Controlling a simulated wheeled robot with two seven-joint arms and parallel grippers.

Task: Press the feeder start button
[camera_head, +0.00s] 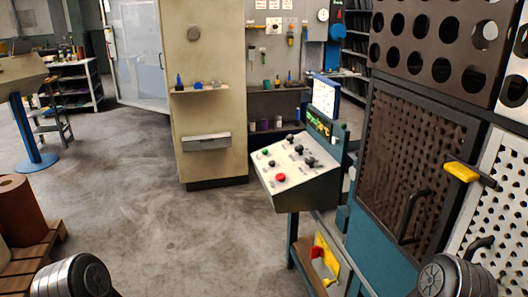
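A control console (318,190) with a sloped light panel stands right of the middle, on a blue-green stand. A green button (265,152) is near the panel's upper left corner. A larger red button (281,177) is near its lower edge. Several black knobs or buttons (298,149) sit on the rest of the panel. The labels are too small to read, so I cannot tell which button is named feeder start. Rounded dark parts of my two arms show at the bottom left and bottom right, well apart from the console. Neither gripper is in view.
A tall perforated cabinet door (420,150) with black handles fills the right side. A beige cabinet (205,85) stands behind the console. A brown roll (20,210) rests on a wooden pallet (35,245) at the left. The concrete floor (170,230) before the console is clear.

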